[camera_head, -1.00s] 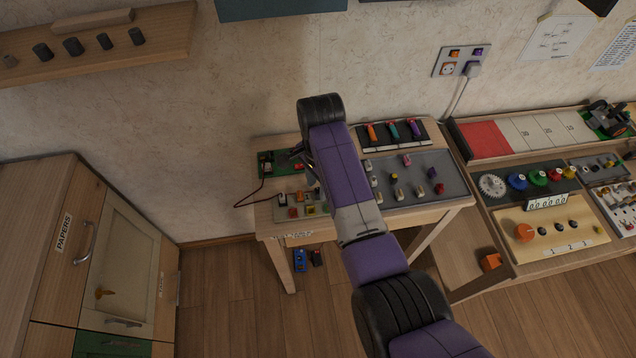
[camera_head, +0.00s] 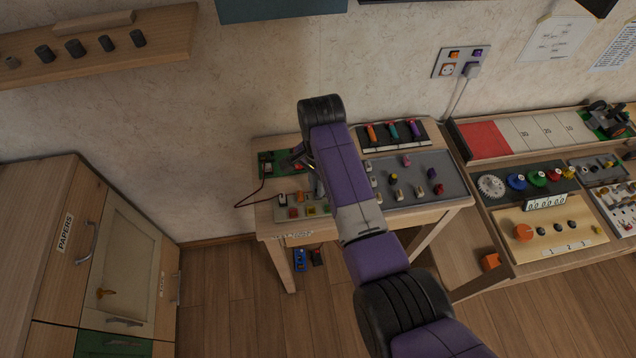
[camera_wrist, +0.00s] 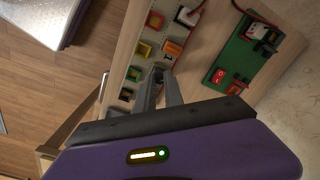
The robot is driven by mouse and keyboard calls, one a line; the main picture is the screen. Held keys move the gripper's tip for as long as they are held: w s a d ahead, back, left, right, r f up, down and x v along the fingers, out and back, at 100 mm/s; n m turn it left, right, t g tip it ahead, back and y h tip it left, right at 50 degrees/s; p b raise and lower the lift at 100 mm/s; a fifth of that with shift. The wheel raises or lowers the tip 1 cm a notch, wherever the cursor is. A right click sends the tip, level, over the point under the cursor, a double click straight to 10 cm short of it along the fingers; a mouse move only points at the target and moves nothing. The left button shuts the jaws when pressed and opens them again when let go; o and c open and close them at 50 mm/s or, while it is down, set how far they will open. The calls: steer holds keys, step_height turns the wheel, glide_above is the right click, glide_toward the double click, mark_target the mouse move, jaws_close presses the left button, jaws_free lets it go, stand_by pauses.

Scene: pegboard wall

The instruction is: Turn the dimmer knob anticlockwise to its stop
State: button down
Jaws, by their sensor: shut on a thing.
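My gripper (camera_wrist: 161,75) is over the small light-coloured panel (camera_wrist: 120,62) with several coloured square pieces in the wrist view. Its two grey fingers come close together at the panel. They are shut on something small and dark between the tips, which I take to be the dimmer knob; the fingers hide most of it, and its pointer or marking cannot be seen. In the head view my arm covers the knob, and the panel (camera_head: 283,214) shows only in part at the left end of the small table.
A green board (camera_wrist: 246,54) with a red switch (camera_wrist: 219,76) and a red wire lies beside the panel. A yellow-framed piece (camera_wrist: 145,48) sits close to the fingertips. In the head view a grey board (camera_head: 442,167) with several small knobs lies right of my arm.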

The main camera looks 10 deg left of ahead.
steer(key=n+p, duration=0.1)
steer(key=n, duration=0.3)
steer(key=shift+r, duration=0.1)
steer(key=n, duration=0.4)
steer(key=shift+p, duration=0.35)
steer(key=n, duration=0.4)
steer(key=shift+w+n, duration=0.1)
steer(key=shift+n, duration=0.2)
steer(key=n, duration=0.3)
steer(key=shift+n, duration=0.3)
steer(key=n, duration=0.3)
steer(key=shift+n+g, duration=0.3)
steer(key=n, duration=0.4)
steer(key=n+b, duration=0.1)
steer(key=n, duration=0.3)
steer(key=shift+h, duration=0.3)
steer(key=shift+n, duration=2.3)
